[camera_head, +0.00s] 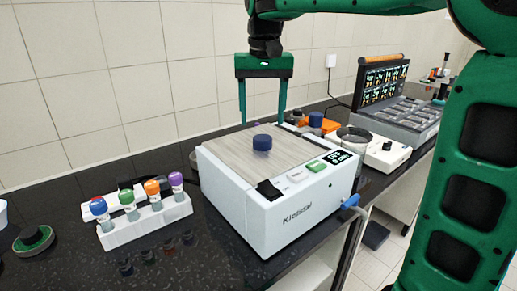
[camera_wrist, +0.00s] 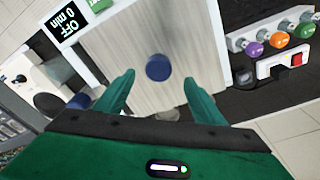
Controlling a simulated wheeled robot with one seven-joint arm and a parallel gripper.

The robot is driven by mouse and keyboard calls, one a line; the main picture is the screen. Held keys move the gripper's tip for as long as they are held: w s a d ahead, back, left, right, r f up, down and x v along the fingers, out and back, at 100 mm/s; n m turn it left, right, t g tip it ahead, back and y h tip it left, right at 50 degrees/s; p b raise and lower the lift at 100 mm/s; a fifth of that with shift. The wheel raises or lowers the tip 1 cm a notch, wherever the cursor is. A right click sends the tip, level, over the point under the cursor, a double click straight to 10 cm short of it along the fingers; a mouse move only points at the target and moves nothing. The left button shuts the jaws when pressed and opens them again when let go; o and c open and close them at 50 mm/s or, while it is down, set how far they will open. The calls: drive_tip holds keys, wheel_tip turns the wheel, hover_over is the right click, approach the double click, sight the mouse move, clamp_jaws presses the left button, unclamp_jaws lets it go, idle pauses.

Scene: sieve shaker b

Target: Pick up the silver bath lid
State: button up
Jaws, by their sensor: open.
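The silver bath lid (camera_head: 225,150) is a flat brushed panel on top of the white bath (camera_head: 285,217). A round blue knob (camera_head: 262,143) stands near its middle. My gripper (camera_head: 262,121) points down above the lid, with its two green fingers apart and nothing between them. In the head view the fingertips look a little above and behind the knob. In the wrist view the lid (camera_wrist: 135,40) fills the middle, and the knob (camera_wrist: 158,67) shows between the fingertips (camera_wrist: 159,77), apart from both.
A white rack (camera_head: 147,221) with several coloured-cap bottles stands left of the bath. A white device (camera_head: 385,152) and a dark case (camera_head: 382,80) with a display stand to the right.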

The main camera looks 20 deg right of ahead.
drive_tip(key=shift+w+d+f, duration=0.1)
drive_tip(key=shift+w+f, duration=0.05)
drive_tip(key=shift+f, duration=0.9)
drive_tip(key=shift+w+d+f, duration=0.1)
drive_tip(key=shift+w+f, duration=0.05)
drive_tip(key=shift+f, duration=0.85)
drive_tip(key=shift+w+d+f, duration=0.1)
drive_tip(key=shift+w+f, duration=0.05)
drive_tip(key=shift+f, duration=0.9)
drive_tip(key=c, duration=1.5)
drive_tip(key=shift+r, duration=0.15)
wheel_tip(320, 180, up, 11)
wheel_tip(320, 180, up, 7)
hover_over(263, 137)
drive_tip(key=shift+f, duration=0.2)
